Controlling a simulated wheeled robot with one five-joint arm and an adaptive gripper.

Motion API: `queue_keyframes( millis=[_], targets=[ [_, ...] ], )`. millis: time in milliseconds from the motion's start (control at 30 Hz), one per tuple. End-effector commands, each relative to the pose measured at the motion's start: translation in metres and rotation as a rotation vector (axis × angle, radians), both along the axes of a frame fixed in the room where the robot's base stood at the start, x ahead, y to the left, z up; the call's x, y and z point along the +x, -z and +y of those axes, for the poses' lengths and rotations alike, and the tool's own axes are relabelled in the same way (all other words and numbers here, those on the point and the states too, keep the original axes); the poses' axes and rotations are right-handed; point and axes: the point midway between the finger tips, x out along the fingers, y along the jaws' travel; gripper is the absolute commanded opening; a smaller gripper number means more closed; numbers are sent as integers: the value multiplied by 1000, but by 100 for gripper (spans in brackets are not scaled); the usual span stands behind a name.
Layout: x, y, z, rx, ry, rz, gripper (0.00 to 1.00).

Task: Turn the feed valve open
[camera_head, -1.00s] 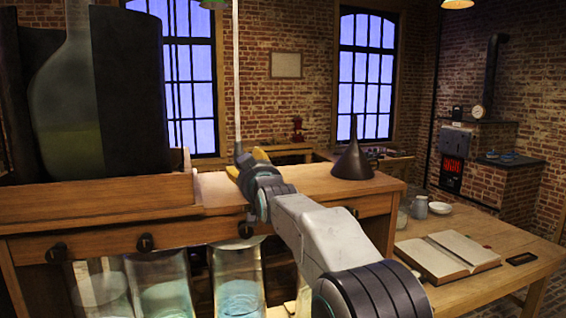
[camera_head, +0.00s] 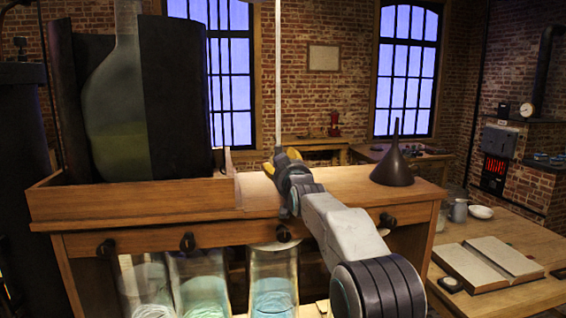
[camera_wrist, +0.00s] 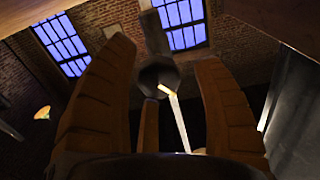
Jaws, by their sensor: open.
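My gripper (camera_head: 281,160) has yellow fingers and is open above the wooden bench top, at the foot of a thin pale upright rod (camera_head: 278,85) in the head view. Dark knobs (camera_head: 187,242) line the bench's front edge above glass jars (camera_head: 273,285). No part is plainly marked as the feed valve, and I cannot tell which it is.
A large flask (camera_head: 120,140) stands in a wooden tray (camera_head: 130,201) at the left. A dark funnel (camera_head: 396,165) stands right of my gripper. An open book (camera_head: 490,265) lies on a lower table at the right. Some bare bench top lies before the funnel.

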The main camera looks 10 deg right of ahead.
Motion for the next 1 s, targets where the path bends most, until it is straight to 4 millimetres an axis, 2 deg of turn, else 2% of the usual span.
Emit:
queue_keyframes(
  millis=[433,1000],
  targets=[
    [4,0,0,0,0,0,61],
    [3,-1,0,0,0,-3,10]
  ],
)
